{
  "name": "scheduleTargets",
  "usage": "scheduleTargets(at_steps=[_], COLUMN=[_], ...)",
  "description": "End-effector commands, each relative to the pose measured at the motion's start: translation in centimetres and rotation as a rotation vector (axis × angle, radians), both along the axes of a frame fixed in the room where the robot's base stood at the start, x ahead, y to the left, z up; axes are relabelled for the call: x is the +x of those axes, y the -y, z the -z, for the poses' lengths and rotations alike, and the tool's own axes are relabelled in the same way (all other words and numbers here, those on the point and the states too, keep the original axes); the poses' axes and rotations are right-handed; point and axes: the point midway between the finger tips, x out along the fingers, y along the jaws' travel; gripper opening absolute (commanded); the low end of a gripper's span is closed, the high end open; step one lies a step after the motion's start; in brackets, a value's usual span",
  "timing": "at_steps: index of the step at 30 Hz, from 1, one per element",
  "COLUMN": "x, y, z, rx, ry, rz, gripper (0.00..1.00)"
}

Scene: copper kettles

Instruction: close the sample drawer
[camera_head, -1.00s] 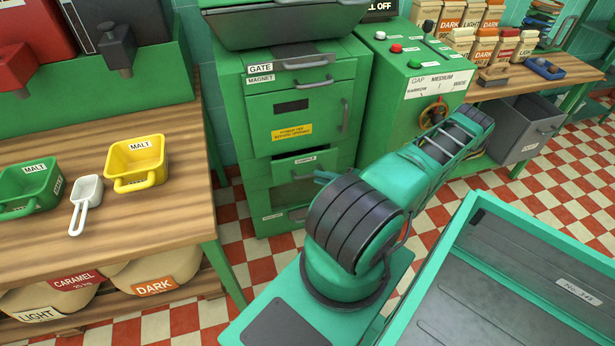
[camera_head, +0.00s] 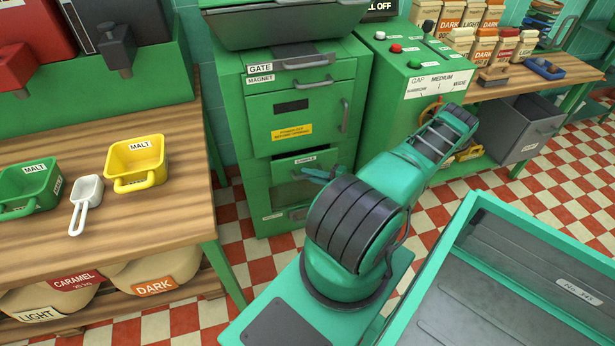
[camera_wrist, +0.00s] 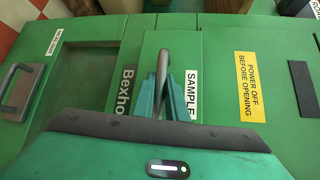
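The sample drawer (camera_head: 290,162), with its white label, is in the front of the green cabinet, below the yellow warning plate; it appears to stand slightly out. In the wrist view the drawer front (camera_wrist: 190,50) is a green panel labelled SAMPLE. Its upright-looking metal handle (camera_wrist: 162,60) runs down between my finger tips. My gripper (camera_wrist: 162,95) has its two teal fingers close together at the handle; whether they press on it is unclear. In the head view my gripper (camera_head: 318,175) is at the drawer's right part, partly hidden by my arm.
The magnet door (camera_head: 300,105) with its handle is above the drawer. The green control box (camera_head: 415,80) stands to the right. The wooden bench (camera_head: 130,210) with scoops is at left. Checkered floor (camera_head: 245,262) shows between bench and cabinet.

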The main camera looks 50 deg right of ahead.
Motion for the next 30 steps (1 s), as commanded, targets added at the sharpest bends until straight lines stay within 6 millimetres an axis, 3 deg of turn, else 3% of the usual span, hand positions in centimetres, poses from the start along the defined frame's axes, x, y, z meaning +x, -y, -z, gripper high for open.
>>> scheduleTargets(at_steps=[10,18,19,30], x=[3.3,3.5,3.6,3.8], y=[2.0,2.2,2.2,2.3], z=[0.2,0.1,0.1,-0.2], rx=[-0.002,-0.002,-0.003,-0.005], ry=[-0.003,-0.002,-0.002,0.005], rz=[-0.001,0.002,0.002,0.004], gripper=[0.0,0.0,0.2,0.2])
